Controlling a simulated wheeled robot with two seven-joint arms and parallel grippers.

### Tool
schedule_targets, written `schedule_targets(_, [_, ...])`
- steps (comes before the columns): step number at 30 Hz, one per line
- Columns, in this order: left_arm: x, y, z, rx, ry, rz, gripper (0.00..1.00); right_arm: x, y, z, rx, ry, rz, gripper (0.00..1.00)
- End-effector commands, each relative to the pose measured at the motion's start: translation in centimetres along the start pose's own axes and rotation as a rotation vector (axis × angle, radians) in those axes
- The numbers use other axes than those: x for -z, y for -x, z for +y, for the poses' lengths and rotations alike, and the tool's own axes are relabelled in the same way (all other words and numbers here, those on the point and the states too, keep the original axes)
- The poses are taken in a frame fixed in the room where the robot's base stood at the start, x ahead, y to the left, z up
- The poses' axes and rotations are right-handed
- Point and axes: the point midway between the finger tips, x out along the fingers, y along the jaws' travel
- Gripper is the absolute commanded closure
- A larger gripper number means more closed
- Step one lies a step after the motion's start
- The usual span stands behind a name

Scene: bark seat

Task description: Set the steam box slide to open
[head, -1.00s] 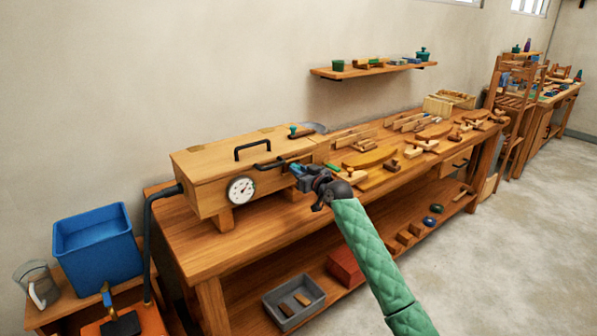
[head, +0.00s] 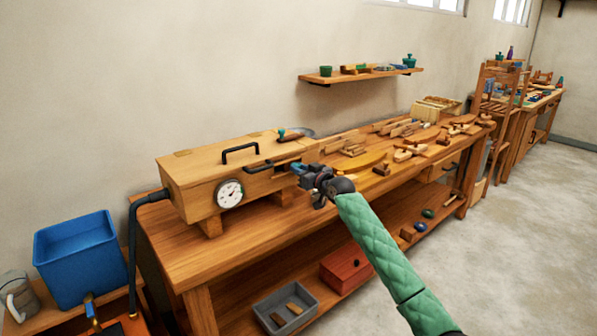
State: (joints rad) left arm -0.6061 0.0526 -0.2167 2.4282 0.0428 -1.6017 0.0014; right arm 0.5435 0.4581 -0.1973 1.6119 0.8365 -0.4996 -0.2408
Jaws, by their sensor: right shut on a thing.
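The steam box (head: 195,190) is a long wooden box on the bench, with a round white gauge (head: 229,193) on its front and a black handle (head: 240,150) on its lid. A second black handle (head: 258,167) shows at the upper front. My right gripper (head: 297,169) is at the right part of the box front, shut on the steam box slide. The fingers mostly hide the slide. A dark gap (head: 283,169) shows just left of the fingertips. My left gripper is not in view.
The wooden bench (head: 165,238) carries several clamps and wood pieces to the right. A blue bin (head: 80,258) stands at the left and a black hose (head: 133,255) runs down from the box. A grey tray (head: 285,305) and red box (head: 345,268) sit on the lower shelf.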

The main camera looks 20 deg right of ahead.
Motion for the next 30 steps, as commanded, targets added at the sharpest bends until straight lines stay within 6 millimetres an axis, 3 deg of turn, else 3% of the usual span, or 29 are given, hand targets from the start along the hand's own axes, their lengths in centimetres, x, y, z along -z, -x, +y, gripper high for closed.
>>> schedule_targets(1, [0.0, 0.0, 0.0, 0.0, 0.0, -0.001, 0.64, 0.2, 0.1, 0.4, -0.005, 0.001, 0.002, 1.0])
schedule_targets(2, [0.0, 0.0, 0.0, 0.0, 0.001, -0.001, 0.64, 0.2, 0.1, 0.4, -0.005, 0.002, 0.002, 0.77])
schedule_targets(5, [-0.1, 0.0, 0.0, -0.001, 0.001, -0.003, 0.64, 0.2, 0.1, 0.3, -0.005, 0.002, 0.002, 0.58])
schedule_targets(16, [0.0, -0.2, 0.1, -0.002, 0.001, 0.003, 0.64, 0.0, 0.6, 0.2, -0.003, 0.003, 0.001, 0.58])
schedule_targets(30, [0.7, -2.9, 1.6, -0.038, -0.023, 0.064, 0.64, -0.1, 6.9, 0.4, -0.004, 0.003, 0.0, 0.58])
